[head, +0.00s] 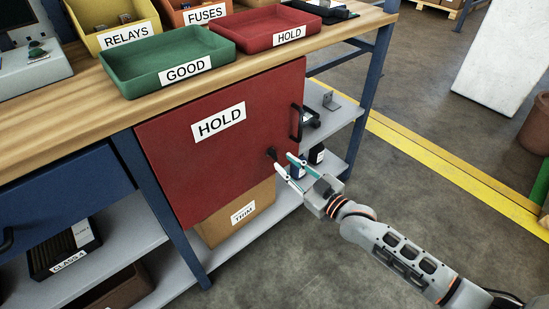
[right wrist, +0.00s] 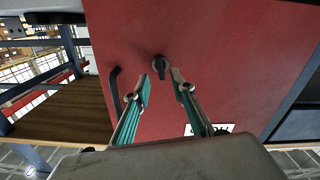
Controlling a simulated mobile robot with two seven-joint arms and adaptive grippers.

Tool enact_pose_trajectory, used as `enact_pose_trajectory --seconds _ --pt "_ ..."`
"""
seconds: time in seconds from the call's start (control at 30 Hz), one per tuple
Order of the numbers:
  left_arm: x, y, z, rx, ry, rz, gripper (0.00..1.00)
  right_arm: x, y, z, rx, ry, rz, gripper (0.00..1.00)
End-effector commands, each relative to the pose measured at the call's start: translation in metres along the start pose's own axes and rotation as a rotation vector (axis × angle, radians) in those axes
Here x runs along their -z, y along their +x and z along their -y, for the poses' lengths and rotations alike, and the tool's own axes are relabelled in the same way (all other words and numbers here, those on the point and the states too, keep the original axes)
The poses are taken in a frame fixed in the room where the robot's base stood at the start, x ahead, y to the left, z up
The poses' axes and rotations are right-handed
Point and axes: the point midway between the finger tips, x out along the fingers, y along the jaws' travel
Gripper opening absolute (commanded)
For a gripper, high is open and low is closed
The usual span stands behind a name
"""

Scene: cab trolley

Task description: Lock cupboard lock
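The red cupboard door (head: 190,140) with a HOLD label hangs under the workbench. The black cupboard lock (head: 271,153) is a small knob or key near the door's lower right; in the right wrist view the lock (right wrist: 160,67) shows just beyond my fingertips. A black handle (head: 297,122) stands on the door's right edge. My right gripper (head: 284,161) is open, its two teal-padded fingers pointing at the lock. In the right wrist view the lock lies in line with the gap of the right gripper (right wrist: 160,80); contact cannot be told. My left gripper is out of view.
A green GOOD tray (head: 120,80) and a red HOLD tray (head: 240,42) stand on the bench top. A TRIM carton (head: 215,230) sits below the door. The floor at right is open.

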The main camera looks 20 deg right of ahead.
Motion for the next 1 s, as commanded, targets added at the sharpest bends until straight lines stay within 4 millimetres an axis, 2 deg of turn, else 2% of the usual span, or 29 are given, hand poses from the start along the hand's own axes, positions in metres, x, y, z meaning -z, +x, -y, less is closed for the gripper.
enact_pose_trajectory --seconds 0.1,0.3,0.57,0.73,0.83,1.0 --pt "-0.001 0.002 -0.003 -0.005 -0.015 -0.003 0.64 -0.005 0.018 0.002 0.0 0.004 0.004 0.24" --pt "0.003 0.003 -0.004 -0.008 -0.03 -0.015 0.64 -0.005 0.04 0.002 0.001 0.004 0.005 0.24" --pt "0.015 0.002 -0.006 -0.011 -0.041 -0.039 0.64 -0.002 0.048 0.001 0.001 0.003 0.002 0.24" --pt "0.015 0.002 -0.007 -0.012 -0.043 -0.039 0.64 -0.001 0.048 0.001 0.001 0.002 0.002 0.24" --pt "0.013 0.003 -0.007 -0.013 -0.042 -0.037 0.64 -0.002 0.048 0.001 0.0 0.002 0.002 0.0" --pt "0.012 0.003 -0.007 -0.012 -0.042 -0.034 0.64 -0.002 0.048 0.001 0.0 0.003 0.002 0.0"
